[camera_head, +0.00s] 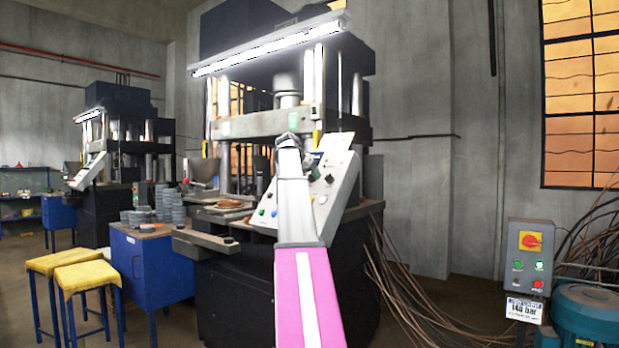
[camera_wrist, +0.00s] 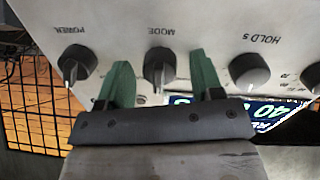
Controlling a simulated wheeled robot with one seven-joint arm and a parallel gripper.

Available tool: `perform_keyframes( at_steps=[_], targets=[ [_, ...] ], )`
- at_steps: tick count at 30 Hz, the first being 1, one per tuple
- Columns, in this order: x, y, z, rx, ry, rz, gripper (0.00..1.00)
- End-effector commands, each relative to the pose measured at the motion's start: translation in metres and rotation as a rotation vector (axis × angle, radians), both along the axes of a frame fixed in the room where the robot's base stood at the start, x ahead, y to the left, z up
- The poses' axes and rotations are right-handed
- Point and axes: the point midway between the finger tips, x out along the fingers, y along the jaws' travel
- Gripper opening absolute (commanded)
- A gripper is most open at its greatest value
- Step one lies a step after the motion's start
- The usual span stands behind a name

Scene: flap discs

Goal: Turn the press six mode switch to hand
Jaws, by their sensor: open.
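The mode switch (camera_wrist: 158,62), a dark knob under the label MODE, is on the light control panel (camera_wrist: 115,22), which appears upside down in the wrist view. Its pale pointer mark points down in that picture. My gripper (camera_wrist: 160,68) is open, with one green finger on each side of the mode switch. Small gaps show between the fingers and the knob, and I cannot tell the depth. In the head view my gripper (camera_head: 289,143) is in front of the press's sloped panel (camera_head: 338,183), and my arm hides the mode switch.
The power knob (camera_wrist: 76,62) and the hold knob (camera_wrist: 249,70) flank the mode switch. A lit display (camera_wrist: 265,112) is close to the right finger. In the head view, yellow-topped stools (camera_head: 88,274) stand left, and a grey box with a red-yellow switch (camera_head: 530,241) stands right.

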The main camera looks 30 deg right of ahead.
Motion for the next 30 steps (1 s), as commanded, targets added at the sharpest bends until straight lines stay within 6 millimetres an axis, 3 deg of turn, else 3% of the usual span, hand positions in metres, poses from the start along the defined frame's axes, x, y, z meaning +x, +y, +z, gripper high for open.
perform_keyframes(
  at_steps=[7, 12, 30],
  targets=[
    [0.0002, -0.0002, -0.0003, 0.000, 0.000, 0.000, 0.60],
    [0.0002, -0.0001, -0.0001, -0.001, 0.000, 0.000, 0.11],
    [0.0000, 0.0003, -0.0002, -0.055, 0.131, 0.117, 0.11]
  ],
)
